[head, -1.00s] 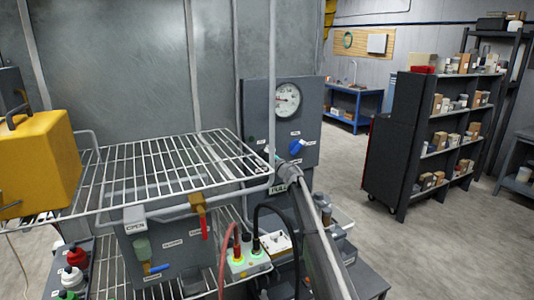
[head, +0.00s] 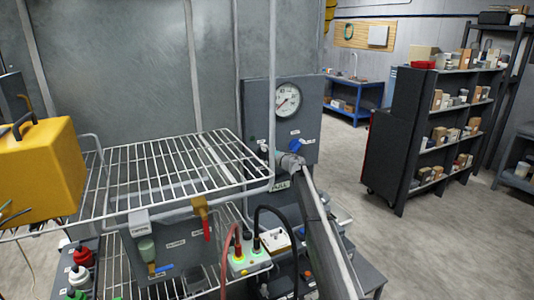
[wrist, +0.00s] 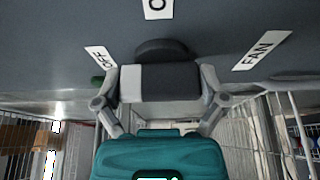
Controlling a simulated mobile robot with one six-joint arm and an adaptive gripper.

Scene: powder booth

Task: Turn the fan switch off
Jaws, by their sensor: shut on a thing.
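The fan switch (wrist: 163,48) is a dark round knob on a grey panel face, in the wrist view. A FAN label (wrist: 263,50) is to its right and an OFF label (wrist: 101,58) to its left. Another label (wrist: 158,8), partly cut off, is above it. My gripper (wrist: 160,84) is shut on the knob, one finger on each side, and its pads hide part of it. The knob's exact angle is hard to read. In the head view, I cannot make out the switch or the fingertips clearly.
A grey panel with a round gauge (head: 288,99) and a blue knob (head: 297,145) stands behind the arm. A wire shelf (head: 165,170) holds a yellow box (head: 45,165) at left. Dark shelving (head: 400,160) is at right, with open floor before it.

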